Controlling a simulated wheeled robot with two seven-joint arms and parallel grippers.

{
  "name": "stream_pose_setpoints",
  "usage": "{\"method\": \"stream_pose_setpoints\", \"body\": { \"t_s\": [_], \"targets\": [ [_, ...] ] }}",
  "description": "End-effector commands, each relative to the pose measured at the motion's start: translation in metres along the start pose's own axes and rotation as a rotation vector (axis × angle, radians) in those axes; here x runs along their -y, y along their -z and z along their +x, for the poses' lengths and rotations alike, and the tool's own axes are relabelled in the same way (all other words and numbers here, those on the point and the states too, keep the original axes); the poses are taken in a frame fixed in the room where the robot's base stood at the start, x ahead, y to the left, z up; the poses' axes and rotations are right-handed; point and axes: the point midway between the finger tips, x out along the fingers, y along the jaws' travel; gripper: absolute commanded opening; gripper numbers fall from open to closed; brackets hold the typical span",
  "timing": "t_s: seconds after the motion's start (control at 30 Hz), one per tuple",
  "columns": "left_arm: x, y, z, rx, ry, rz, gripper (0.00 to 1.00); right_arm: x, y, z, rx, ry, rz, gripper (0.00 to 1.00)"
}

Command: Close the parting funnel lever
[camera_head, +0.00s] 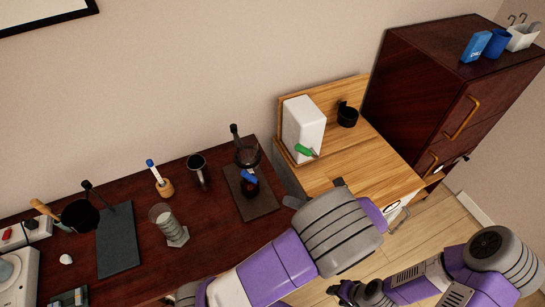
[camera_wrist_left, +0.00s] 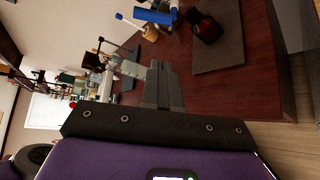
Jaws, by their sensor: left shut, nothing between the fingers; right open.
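The parting funnel (camera_head: 246,152) is held on a dark stand at the back of the dark red table in the head view. Its blue lever (camera_head: 250,178) sits below the glass, above a small dark vessel (camera_head: 250,190). In the left wrist view the blue lever (camera_wrist_left: 153,16) lies near the top edge, roughly crosswise. My left gripper (camera_wrist_left: 162,82) is shut and empty, apart from the lever; its fingers are mostly hidden behind my wrist in the head view. My right gripper (camera_head: 358,293) is open, low at the right, far from the funnel.
A tall dark cabinet (camera_head: 445,90) is at the right.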

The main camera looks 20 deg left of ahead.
Motion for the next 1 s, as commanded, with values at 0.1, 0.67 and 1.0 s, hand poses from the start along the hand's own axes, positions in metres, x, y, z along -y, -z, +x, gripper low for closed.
{"method": "stream_pose_setpoints", "body": {
  "t_s": [0.1, 0.67, 1.0],
  "targets": [
    [-0.017, -0.014, -0.015, 0.06, -0.048, 0.034, 0.0, 0.001, -0.001, -0.004, 0.001, 0.0, 0.0, 0.47],
    [-0.024, -0.021, 0.078, 0.062, -0.06, 0.042, 0.0, 0.002, -0.001, -0.005, 0.002, 0.0, 0.0, 0.47],
    [-0.026, -0.024, 0.12, 0.064, -0.056, 0.042, 0.0, 0.002, -0.001, -0.005, 0.001, 0.0, 0.0, 0.47]
  ]
}}
